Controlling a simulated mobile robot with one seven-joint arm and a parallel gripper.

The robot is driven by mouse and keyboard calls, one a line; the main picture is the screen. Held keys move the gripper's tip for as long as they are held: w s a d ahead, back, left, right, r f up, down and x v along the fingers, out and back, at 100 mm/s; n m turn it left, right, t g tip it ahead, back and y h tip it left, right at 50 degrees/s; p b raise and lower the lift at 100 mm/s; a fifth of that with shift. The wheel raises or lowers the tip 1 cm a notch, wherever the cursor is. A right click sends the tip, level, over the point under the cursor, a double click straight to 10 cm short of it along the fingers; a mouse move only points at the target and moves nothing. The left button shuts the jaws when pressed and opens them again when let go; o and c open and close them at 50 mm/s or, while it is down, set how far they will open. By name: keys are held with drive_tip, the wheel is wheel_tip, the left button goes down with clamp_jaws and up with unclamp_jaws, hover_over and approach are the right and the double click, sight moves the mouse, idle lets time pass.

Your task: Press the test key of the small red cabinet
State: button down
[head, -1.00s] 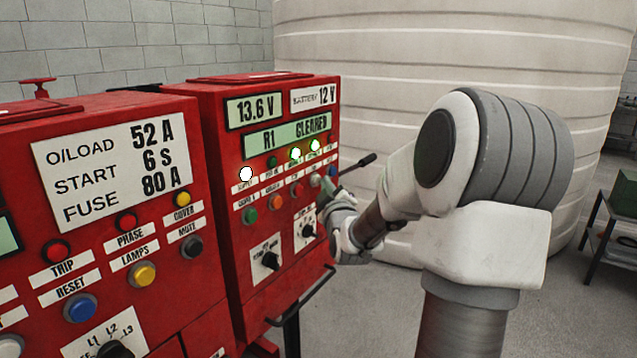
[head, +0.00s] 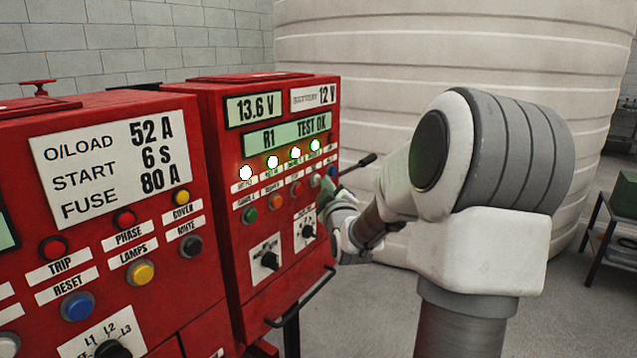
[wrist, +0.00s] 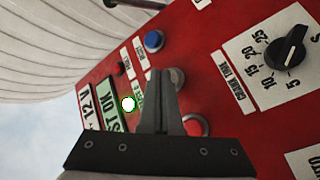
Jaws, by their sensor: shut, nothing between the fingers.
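The small red cabinet (head: 235,215) stands in the middle of the head view, its face turned toward my arm. Its display (head: 287,134) reads "R1 TEST OK". Below the display, a white lamp and several green lamps are lit. A pale grey key (head: 316,181) is at the right end of the button row; it shows in the wrist view (wrist: 178,77) as a grey round button. My gripper (wrist: 160,72) is shut and empty, its fingertips over the panel right beside this key. Whether they touch it I cannot tell. The key's label is partly hidden.
A larger red cabinet (head: 105,235) with several buttons stands at the left. A lever (head: 358,163) sticks out at the small cabinet's right side, near my arm. A bar handle (head: 305,300) juts from its lower front. A big pale tank (head: 400,60) stands behind.

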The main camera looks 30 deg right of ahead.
drive_tip(key=shift+s+d, duration=0.15)
drive_tip(key=shift+s, duration=0.3)
drive_tip(key=shift+s, duration=0.1)
drive_tip(key=s, duration=0.1)
drive_tip(key=s+d, duration=0.1)
drive_tip(key=s, duration=0.1)
drive_tip(key=s+d, duration=0.1)
drive_tip(key=shift+s, duration=0.25)
idle(0.7)
